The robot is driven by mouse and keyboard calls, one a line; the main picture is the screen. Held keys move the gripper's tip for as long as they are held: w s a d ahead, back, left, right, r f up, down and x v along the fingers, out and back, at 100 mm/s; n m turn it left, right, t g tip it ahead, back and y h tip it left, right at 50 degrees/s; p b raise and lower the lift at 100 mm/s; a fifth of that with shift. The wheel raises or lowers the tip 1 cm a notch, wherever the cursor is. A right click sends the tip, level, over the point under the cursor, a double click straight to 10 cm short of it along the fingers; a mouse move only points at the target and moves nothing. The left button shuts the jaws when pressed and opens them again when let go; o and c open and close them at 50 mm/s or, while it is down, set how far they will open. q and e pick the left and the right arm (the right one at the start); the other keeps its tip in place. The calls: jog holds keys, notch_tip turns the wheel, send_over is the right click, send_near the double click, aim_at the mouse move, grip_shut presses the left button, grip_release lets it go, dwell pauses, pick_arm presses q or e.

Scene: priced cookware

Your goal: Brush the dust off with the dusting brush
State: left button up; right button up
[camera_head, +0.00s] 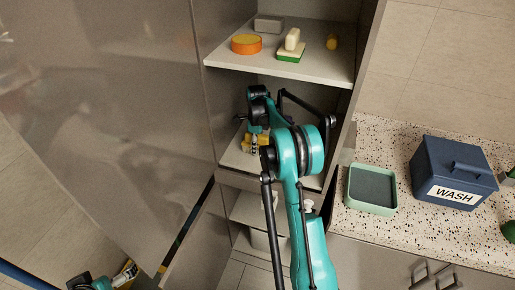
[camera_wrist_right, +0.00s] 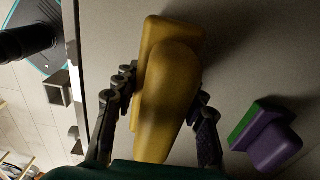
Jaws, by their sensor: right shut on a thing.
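A yellow block with a rounded yellow handle, which looks like a brush (camera_wrist_right: 165,75), fills the middle of the right wrist view. My right gripper (camera_wrist_right: 164,95) is shut on its handle, one finger on each side. In the head view the right gripper (camera_head: 255,143) reaches into the middle shelf of the cabinet, with part of the yellow brush (camera_head: 262,142) showing beside it. No bristles or dust can be made out. My left gripper (camera_head: 126,272) is low at the left of the head view, too small and cut off to tell its jaws.
A purple and green block (camera_wrist_right: 267,137) lies near the right finger. On the counter are a green tray (camera_head: 371,188) and a blue WASH box (camera_head: 453,170).

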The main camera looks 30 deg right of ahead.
jog(key=shift+d, duration=0.25)
jog(key=shift+s+d+f+b, duration=0.1)
jog(key=shift+s+d+b, duration=0.25)
jog(key=shift+s+d, duration=1.2)
jog(key=shift+s, duration=0.2)
jog(key=shift+s+d, duration=0.6)
jog(key=shift+s, duration=0.15)
jog(key=shift+s+d+b, duration=0.45)
jog(key=shift+s+d, duration=0.7)
jog(key=shift+s, duration=0.3)
jog(key=shift+s+d, duration=2.1)
jog(key=shift+s, duration=0.25)
jog(key=shift+r, duration=0.25)
jog(key=shift+r+p, duration=1.7)
jog(key=shift+r, duration=1.2)
